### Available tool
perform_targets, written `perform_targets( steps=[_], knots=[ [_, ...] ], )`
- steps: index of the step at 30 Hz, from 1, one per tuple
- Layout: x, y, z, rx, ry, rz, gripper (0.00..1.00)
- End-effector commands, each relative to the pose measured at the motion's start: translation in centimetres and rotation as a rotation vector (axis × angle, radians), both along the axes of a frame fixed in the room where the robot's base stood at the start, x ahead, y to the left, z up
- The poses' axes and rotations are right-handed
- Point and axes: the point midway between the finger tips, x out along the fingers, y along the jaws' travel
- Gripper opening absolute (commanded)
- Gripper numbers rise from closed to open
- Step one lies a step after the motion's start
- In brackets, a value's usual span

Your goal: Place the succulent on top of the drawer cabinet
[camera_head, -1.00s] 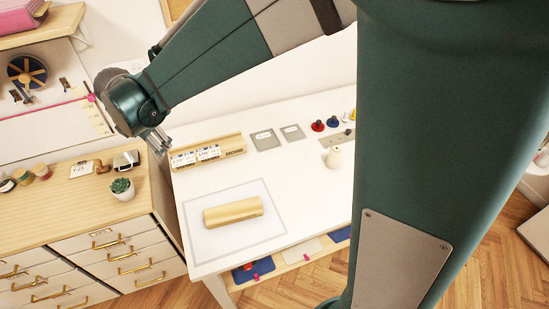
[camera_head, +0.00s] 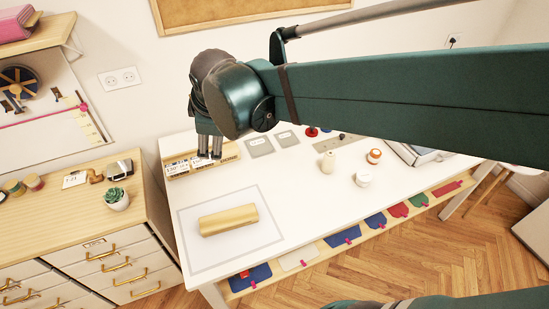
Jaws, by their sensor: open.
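The succulent (camera_head: 117,198) is a small green plant in a white pot. It stands upright on the wooden top of the drawer cabinet (camera_head: 62,218), near the top's right edge. The cabinet has white drawers with brass handles. My gripper (camera_head: 210,156) is open and hangs over the back left of the white table, in front of the wooden card holder. It is to the right of the succulent and apart from it. Nothing shows between its fingers.
On the white table (camera_head: 260,258) a wooden block (camera_head: 229,220) lies inside a grey outline. A wooden holder with cards (camera_head: 180,168) stands at its back left. Several spools and small pots stand farther right. Thread spools (camera_head: 34,182) and a date card (camera_head: 75,179) share the cabinet top.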

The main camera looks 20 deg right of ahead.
Motion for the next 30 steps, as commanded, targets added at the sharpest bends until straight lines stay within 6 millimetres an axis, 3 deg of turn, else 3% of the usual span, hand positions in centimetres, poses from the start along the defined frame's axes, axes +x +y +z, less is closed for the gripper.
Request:
perform_targets(
  steps=[3, 15, 30],
  knots=[
    [-2.0, -2.2, 0.3, 0.062, -0.007, -0.117, 0.64],
    [-8.6, -7.9, 0.1, 0.282, -0.032, -0.506, 0.64],
    [-15.8, -12.7, -1.8, 0.546, -0.071, -0.94, 0.64]
  ],
)
